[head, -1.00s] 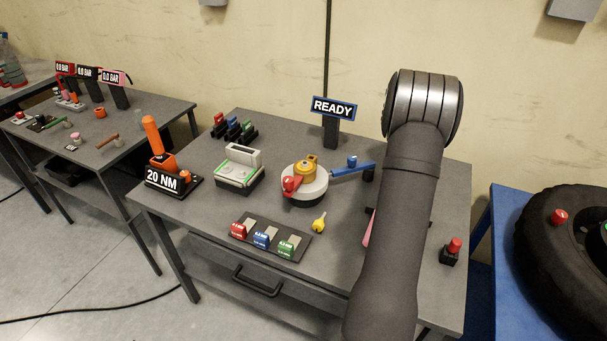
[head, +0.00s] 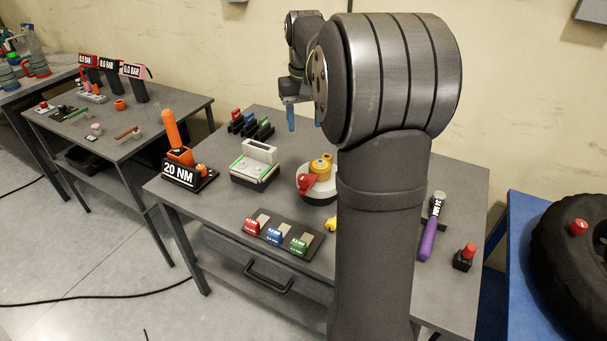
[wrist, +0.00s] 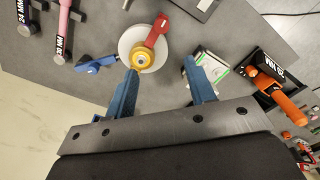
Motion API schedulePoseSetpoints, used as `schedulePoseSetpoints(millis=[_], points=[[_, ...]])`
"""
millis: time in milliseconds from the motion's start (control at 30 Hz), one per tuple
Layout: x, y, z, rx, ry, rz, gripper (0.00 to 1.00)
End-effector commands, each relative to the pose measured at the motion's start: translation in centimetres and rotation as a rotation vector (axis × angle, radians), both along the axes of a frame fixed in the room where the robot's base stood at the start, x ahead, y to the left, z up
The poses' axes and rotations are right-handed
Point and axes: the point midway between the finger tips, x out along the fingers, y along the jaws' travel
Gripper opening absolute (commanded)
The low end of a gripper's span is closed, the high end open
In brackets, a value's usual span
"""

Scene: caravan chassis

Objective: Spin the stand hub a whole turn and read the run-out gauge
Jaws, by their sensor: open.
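The stand hub (head: 318,168) is gold, on a round white base (head: 312,194) with a red handle (head: 307,183), partly hidden by my arm in the head view. In the wrist view the hub (wrist: 143,58) lies close to the left fingertip, with the red handle (wrist: 156,31) pointing up. A blue gauge-like arm (wrist: 95,64) reaches toward the white base from the left; my arm hides it in the head view. My gripper (head: 304,121) is open and empty, raised above the bench; its blue fingers (wrist: 160,68) show in the wrist view. I see no readout.
A grey block with a green edge (head: 254,168) and an orange-handled 20 NM tool (head: 180,160) stand left of the hub. Colored tags (head: 275,235) sit in front. A purple-handled tool (head: 428,238) and red button (head: 468,254) are at right. Clips (head: 250,124) stand behind.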

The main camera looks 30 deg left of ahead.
Motion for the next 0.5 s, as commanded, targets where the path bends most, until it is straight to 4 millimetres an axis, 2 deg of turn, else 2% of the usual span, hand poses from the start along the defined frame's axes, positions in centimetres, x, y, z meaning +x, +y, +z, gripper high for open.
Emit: schedulePoseSetpoints(millis=[167,267,500], points=[[-0.7,0.1,-1.0,-0.006,0.018,0.007,0.5],[-0.7,0.0,-2.7,-0.007,0.018,0.006,0.5],[-0.6,0.0,-7.9,-0.008,0.018,0.005,0.5]])
